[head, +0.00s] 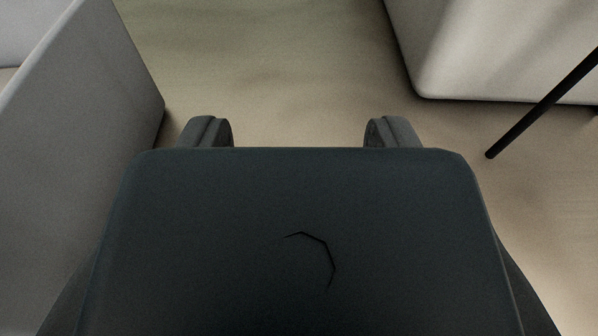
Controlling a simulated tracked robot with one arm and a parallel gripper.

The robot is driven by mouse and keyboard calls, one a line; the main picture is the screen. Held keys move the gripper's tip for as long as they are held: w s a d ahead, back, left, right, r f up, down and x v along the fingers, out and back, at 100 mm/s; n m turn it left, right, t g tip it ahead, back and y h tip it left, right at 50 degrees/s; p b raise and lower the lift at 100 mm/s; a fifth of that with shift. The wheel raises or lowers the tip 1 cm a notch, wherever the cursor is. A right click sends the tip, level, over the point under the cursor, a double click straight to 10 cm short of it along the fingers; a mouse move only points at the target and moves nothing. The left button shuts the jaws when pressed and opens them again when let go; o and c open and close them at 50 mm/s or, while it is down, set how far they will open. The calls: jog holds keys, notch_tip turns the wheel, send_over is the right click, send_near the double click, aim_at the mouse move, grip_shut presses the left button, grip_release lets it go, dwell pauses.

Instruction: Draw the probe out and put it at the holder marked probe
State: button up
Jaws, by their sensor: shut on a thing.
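My gripper (300,133) is seen from behind. Its dark housing fills the lower middle of the head view, and the two finger parts show beyond its far edge, at left and right. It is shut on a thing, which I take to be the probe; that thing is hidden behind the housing. The holder marked probe cannot be made out in this view.
A grey panel (75,150) stands close on the left. A pale, round-cornered body (500,45) stands at the upper right. A thin black rod (540,107) slants in from the right edge. Bare tan floor (290,70) lies between them.

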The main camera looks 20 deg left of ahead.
aim_at(298, 251)
jog(key=shift+f, duration=1.9)
dwell(0.6)
jog(key=o, duration=1)
jog(key=shift+o, duration=0.2)
jog(key=p+v, duration=0.1)
jog(key=v, duration=1.2)
jog(key=shift+s, duration=0.4)
jog(key=shift+d+r, duration=0.1)
jog(key=shift+r, duration=0.05)
